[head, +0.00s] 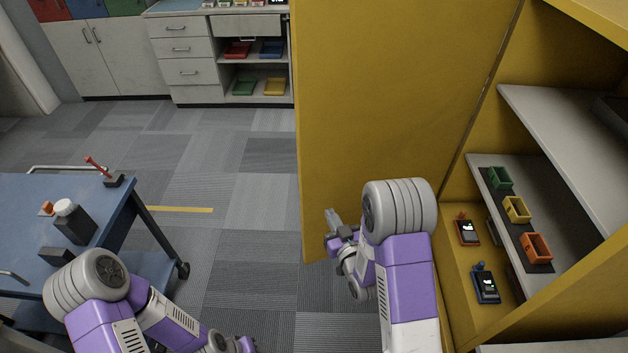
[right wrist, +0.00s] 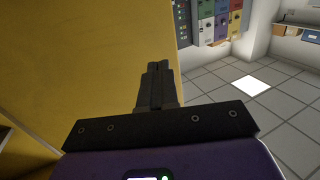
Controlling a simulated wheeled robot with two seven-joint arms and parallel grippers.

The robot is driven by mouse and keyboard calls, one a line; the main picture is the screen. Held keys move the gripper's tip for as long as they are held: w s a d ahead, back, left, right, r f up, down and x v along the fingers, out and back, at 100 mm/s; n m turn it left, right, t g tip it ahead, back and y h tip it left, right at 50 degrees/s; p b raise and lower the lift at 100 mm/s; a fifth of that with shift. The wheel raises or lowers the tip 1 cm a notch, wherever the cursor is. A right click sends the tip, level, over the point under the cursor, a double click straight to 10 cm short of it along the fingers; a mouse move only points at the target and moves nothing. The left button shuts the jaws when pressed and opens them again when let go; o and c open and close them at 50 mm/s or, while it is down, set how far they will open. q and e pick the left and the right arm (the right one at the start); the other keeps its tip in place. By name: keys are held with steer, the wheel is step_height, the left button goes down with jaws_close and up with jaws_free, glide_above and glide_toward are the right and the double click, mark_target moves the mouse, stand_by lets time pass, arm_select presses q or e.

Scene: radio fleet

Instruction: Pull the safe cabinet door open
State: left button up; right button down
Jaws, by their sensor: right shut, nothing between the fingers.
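The yellow safe cabinet door (head: 390,90) stands swung wide open at the middle of the head view, and its inner side fills the left of the right wrist view (right wrist: 70,60). The yellow cabinet (head: 455,245) is open at the right, with its shelves showing. My right gripper (head: 332,218) is in front of the lower part of the door, near its free edge; in the right wrist view its fingers (right wrist: 155,72) are together with nothing between them. I cannot tell whether it touches the door. My left gripper (head: 245,345) is low at the bottom edge, its fingers unclear.
Inside the cabinet are a green bin (head: 499,178), a yellow bin (head: 516,209), an orange bin (head: 536,247), an orange radio (head: 466,231) and a blue radio (head: 486,284). A blue cart (head: 110,205) stands at the left. The floor (head: 235,215) between cart and door is clear.

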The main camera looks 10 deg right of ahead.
arm_select(q)
steer(key=shift+r, duration=0.15)
arm_select(e)
glide_toward(311, 174)
steer(key=w, duration=0.6)
steer(key=shift+w+a, duration=0.35)
steer(key=shift+a, duration=0.05)
